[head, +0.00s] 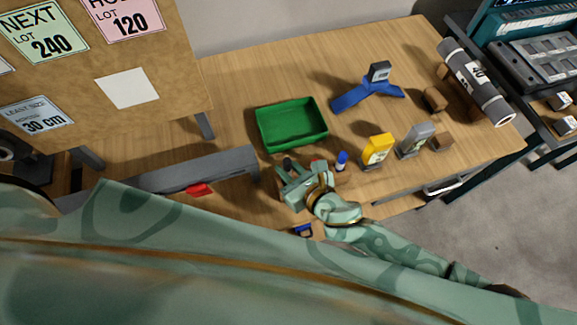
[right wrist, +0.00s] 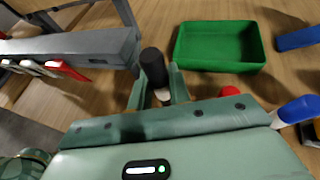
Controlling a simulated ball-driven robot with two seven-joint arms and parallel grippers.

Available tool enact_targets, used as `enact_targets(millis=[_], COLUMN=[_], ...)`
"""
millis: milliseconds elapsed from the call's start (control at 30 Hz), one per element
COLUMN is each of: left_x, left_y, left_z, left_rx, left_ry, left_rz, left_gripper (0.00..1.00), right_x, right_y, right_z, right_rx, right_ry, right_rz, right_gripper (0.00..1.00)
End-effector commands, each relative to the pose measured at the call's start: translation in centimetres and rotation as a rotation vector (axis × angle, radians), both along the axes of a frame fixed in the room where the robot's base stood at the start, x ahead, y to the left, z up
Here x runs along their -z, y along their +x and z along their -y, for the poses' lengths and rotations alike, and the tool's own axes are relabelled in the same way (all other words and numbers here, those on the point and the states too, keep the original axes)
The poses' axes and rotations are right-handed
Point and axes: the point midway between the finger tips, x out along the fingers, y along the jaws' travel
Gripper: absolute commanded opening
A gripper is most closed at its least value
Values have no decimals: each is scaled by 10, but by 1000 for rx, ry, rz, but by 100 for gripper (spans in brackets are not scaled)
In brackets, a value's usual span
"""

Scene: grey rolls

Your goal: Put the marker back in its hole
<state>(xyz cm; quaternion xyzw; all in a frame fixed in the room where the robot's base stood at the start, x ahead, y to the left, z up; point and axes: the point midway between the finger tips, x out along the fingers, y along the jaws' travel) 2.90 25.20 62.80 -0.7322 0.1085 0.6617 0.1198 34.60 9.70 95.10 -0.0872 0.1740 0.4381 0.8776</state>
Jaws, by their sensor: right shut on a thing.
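My right gripper (head: 291,172) is shut on a dark, black-topped marker (head: 287,163) at the near side of the table. In the right wrist view the marker (right wrist: 153,68) stands roughly upright between the two fingers (right wrist: 158,88). A blue marker (head: 342,158) and a red-topped one (head: 317,164) stand just right of the gripper; the red top (right wrist: 230,91) and blue marker (right wrist: 297,109) also show in the right wrist view. Their holder and its empty hole are mostly hidden by my gripper; I cannot tell whether the held marker's tip is in a hole. My left gripper is out of view.
A green tray (head: 291,125) lies behind the gripper. A grey rail (head: 190,170) with a red piece (head: 200,189) is on the left.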

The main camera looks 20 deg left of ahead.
Motion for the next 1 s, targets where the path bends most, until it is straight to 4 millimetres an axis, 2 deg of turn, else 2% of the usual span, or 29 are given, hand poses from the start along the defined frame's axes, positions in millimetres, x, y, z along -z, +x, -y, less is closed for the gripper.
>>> enact_targets(millis=[1000], left_x=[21], left_y=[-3], left_z=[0], left_rx=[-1], left_ry=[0], left_rz=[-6], left_gripper=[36], right_x=[27], right_y=[0], right_z=[0], right_rx=[0], right_ry=[1], right_rz=[-1], right_gripper=[0])
